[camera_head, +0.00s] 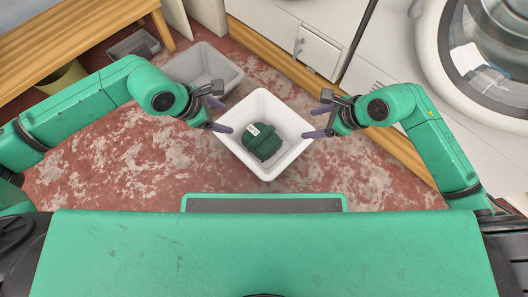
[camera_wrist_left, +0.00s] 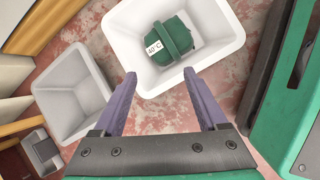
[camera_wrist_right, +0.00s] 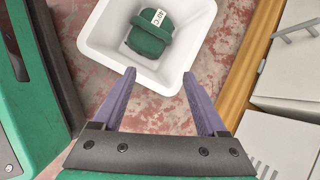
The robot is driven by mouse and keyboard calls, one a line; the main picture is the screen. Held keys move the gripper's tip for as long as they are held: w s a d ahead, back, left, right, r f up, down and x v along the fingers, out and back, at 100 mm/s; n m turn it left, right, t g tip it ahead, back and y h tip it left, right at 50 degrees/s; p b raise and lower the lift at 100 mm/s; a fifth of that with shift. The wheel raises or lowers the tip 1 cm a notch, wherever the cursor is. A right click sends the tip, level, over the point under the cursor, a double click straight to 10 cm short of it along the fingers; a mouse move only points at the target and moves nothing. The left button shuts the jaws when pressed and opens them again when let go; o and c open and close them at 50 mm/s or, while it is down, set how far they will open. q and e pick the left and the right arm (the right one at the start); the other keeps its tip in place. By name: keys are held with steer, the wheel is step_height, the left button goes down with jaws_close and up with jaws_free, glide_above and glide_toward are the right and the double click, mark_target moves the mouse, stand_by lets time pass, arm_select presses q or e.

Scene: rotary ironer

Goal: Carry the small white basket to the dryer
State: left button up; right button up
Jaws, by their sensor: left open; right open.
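The small white basket (camera_head: 284,112) stands upright on the floor in front of me, with a dark green folded item (camera_head: 261,142) carrying a white label inside it. My left gripper (camera_head: 226,116) is open at the basket's left side, and my right gripper (camera_head: 318,121) is open at its right side. In the left wrist view the basket rim (camera_wrist_left: 122,30) lies beyond the spread purple fingers. In the right wrist view the basket (camera_wrist_right: 105,50) also lies beyond the open fingers. I cannot tell whether any finger touches the rim. The round-doored machine (camera_head: 490,55) at the right may be the dryer.
A grey basket (camera_head: 205,66) stands on the floor behind and left of the white one. A wooden bench (camera_head: 70,40) is at the back left, with a small grey bin (camera_head: 134,46) near it. White cabinets (camera_head: 290,35) line the back right.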

arm_select(q)
steer(key=s+a+f+m+t+y+b, duration=0.1)
steer(key=a+f+m+t+y+b, duration=0.25)
steer(key=a+f, duration=0.5)
arm_select(e)
steer(key=d+f+n+t+h+b, duration=0.2)
steer(key=d+f+n+h, duration=0.25)
steer(key=d+f, duration=0.2)
arm_select(q)
steer(key=shift+g+y, duration=0.45)
steer(key=shift+g, duration=0.3)
steer(key=x, duration=1.4)
steer(key=shift+s, duration=0.2)
arm_select(e)
steer(key=shift+m+h, duration=0.25)
steer(key=shift+h, duration=0.1)
steer(key=x, duration=0.9)
steer(key=s+x, duration=0.1)
steer(key=x, duration=0.4)
steer(key=shift+w+a+f, duration=0.1)
steer(key=shift+f, duration=0.3)
arm_select(q)
steer(key=shift+d, duration=0.5)
arm_select(e)
steer(key=shift+a, duration=0.55)
arm_select(q)
steer(key=shift+d, duration=0.25)
arm_select(e)
steer(key=shift+a, duration=0.2)
